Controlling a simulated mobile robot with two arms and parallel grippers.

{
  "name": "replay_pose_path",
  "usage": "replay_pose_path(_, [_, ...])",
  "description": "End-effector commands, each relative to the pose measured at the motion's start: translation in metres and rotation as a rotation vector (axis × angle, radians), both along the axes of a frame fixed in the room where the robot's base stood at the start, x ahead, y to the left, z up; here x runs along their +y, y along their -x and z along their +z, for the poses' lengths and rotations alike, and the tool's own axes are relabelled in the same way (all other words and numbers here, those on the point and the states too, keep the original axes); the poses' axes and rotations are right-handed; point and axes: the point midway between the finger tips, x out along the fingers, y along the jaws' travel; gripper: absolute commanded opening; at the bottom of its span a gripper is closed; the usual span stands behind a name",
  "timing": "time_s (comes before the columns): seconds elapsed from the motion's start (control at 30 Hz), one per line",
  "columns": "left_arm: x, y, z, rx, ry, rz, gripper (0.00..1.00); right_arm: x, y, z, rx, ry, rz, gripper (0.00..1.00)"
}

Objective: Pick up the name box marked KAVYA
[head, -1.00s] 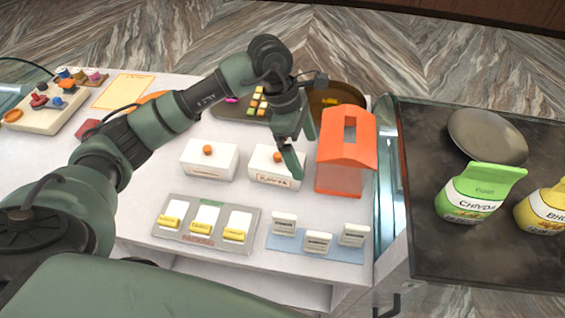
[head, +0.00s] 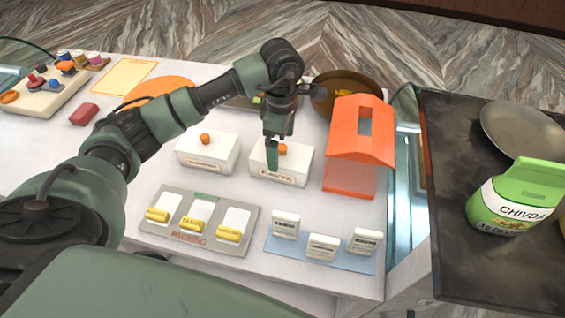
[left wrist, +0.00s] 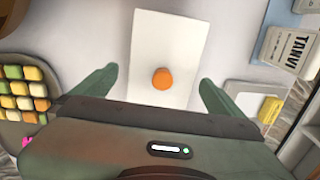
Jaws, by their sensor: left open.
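The name box marked KAVYA (head: 296,167) is a white box with an orange knob and a lettered front label, on the white counter. It also shows in the left wrist view as a white top (left wrist: 165,40) with the knob. My left gripper (head: 273,153) is directly over this box, pointing down. In the left wrist view its open fingers (left wrist: 157,84) are on either side of the knob and the box's width, with nothing held. Whether the fingertips are below the box's top is unclear. My right gripper is not in view.
A similar white box (head: 190,155) stands to the left. An orange house-shaped stand (head: 349,142) is close on the right. A grey tray (head: 215,218) with yellow pieces and a blue mat (head: 322,257) with white tags lie in front. A dark pan (head: 322,102) is behind.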

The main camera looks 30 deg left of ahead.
Motion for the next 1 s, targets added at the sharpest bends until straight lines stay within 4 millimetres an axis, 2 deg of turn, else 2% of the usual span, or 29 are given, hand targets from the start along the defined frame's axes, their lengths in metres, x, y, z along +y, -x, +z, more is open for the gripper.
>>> replay_pose_path(0.03, [-0.001,0.002,-0.002,0.006,0.002,-0.001,1.0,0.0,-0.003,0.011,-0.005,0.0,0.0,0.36])
replay_pose_path(0.17, [-0.004,0.003,-0.021,0.007,0.002,-0.001,1.0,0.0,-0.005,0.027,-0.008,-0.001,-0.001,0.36])
replay_pose_path(0.33, [-0.003,0.002,-0.042,0.002,0.0,-0.001,1.0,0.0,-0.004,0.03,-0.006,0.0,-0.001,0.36])
replay_pose_path(0.57, [-0.003,0.001,-0.046,0.0,0.001,-0.001,1.0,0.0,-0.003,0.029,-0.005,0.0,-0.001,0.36])
replay_pose_path(0.67, [-0.003,0.001,-0.046,0.0,0.001,-0.001,0.78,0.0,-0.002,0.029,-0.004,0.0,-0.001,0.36])
replay_pose_path(0.8, [-0.003,0.001,-0.046,0.0,0.001,-0.001,0.39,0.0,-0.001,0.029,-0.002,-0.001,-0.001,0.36])
replay_pose_path(0.83, [-0.003,0.001,-0.045,-0.001,0.002,-0.001,0.35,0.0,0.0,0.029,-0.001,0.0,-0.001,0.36])
replay_pose_path(1.0, [-0.003,0.001,-0.045,-0.001,0.002,-0.001,0.35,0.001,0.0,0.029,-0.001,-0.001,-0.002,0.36])
